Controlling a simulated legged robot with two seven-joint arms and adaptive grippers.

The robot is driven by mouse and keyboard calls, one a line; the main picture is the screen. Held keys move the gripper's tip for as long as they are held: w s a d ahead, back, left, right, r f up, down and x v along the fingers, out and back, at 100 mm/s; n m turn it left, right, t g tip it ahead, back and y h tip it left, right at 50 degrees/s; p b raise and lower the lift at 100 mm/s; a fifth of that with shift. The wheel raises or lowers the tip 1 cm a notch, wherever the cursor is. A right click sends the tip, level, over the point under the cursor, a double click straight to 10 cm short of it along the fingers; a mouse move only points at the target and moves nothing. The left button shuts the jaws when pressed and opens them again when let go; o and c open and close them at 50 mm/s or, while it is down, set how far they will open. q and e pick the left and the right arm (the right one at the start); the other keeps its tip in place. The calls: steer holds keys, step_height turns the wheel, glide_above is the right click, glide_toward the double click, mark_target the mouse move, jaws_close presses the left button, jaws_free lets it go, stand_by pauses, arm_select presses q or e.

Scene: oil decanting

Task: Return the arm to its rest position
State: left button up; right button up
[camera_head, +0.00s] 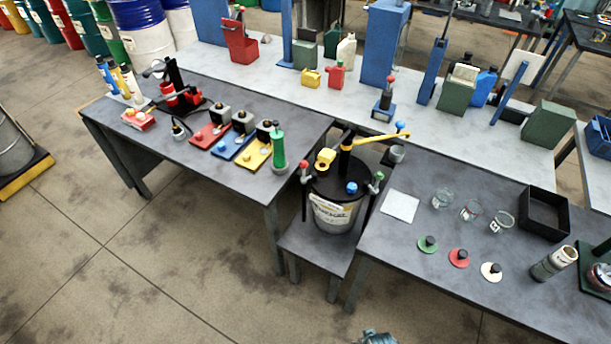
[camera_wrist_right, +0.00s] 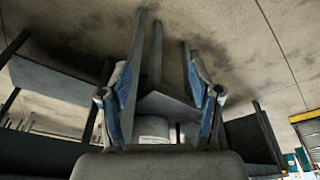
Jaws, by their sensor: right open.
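My right gripper (camera_wrist_right: 163,85) shows in the right wrist view with its two blue-grey fingers spread apart and nothing visible between them. Beyond the fingers are the legs and top of a low stand, with the floor toward the top of the picture. A pale container (camera_wrist_right: 153,128) shows behind, partly hidden by the gripper. In the head view only a small blue-grey piece of my arm or gripper (camera_head: 378,338) shows at the bottom edge, in front of the tables. My left gripper is in neither view.
A dark-lidded drum (camera_head: 333,214) with a yellow handle stands on a low stand (camera_head: 314,252) between the left table (camera_head: 258,188) and right table (camera_head: 395,258). Jars and coloured discs stand on the right table. The floor (camera_head: 150,270) in front is open at left.

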steer(key=s+d+f+g, duration=0.1)
steer(key=s+f, duration=0.3)
steer(key=f, duration=0.6)
steer(key=s+f, duration=0.4)
steer(key=f, duration=0.5)
steer(key=s+d+f+b, duration=0.1)
steer(key=s+d+f, duration=0.1)
steer(key=s+f, duration=0.7)
steer(key=s, duration=0.3)
steer(key=shift+s+d+f+g, duration=0.25)
steer(key=shift+s+g, duration=0.15)
